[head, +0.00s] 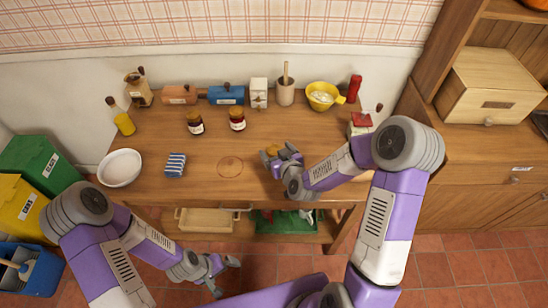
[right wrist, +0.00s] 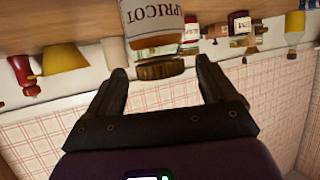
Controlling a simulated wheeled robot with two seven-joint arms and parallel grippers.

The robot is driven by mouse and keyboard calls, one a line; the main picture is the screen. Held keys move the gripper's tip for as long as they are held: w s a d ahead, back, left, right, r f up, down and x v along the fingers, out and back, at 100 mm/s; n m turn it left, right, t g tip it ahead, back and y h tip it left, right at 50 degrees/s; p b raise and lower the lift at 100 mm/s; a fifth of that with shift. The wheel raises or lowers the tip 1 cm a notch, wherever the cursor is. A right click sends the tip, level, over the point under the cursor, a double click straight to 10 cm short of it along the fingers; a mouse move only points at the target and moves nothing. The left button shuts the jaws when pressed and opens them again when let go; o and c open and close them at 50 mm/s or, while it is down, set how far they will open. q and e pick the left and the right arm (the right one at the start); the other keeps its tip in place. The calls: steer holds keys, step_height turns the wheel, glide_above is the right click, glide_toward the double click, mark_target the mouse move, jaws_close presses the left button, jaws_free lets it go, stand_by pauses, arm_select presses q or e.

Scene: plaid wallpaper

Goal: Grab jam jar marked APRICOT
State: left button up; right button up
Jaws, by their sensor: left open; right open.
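The jam jar marked APRICOT (right wrist: 153,22) shows large and upside down in the right wrist view, with a white label and a brownish-gold lid. In the head view its orange-gold top (head: 272,150) shows beside my right gripper (head: 281,156), which partly hides it. My right gripper (right wrist: 162,72) is open, its fingertips on either side of the lid in that view; I cannot tell whether they touch the jar. My left gripper (head: 222,275) is open and empty, low in front of the table. Two other dark jars, one left (head: 195,123) and one right (head: 237,119), stand further back.
The wooden table (head: 210,150) has a ring mark (head: 230,166) near its front. A white bowl (head: 120,168) and striped cloth (head: 175,165) lie left.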

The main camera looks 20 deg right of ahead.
steer(key=x, duration=0.4)
steer(key=shift+s, duration=0.1)
steer(key=c, duration=1.3)
